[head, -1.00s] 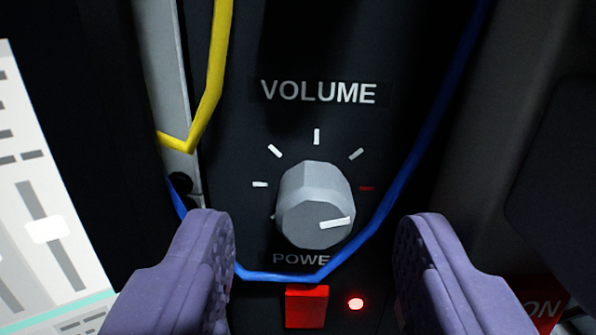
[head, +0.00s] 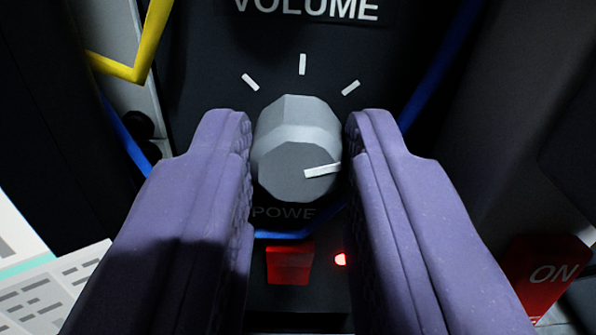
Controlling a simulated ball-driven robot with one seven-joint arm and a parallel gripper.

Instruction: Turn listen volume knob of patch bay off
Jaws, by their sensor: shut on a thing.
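The listen volume knob (head: 292,150) is a grey faceted dial on a black panel, under the white word VOLUME (head: 306,9). Its white pointer line (head: 322,171) points right and slightly up. Three white tick marks show above the knob; the side ticks are hidden behind my fingers. My gripper (head: 298,150) has purple padded fingers, one on each side of the knob.
Below the knob are a red power button (head: 290,265) and a lit red lamp (head: 341,259). A blue cable (head: 440,75) hangs across the panel, passing behind my fingers. A yellow cable (head: 143,50) hangs at upper left.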

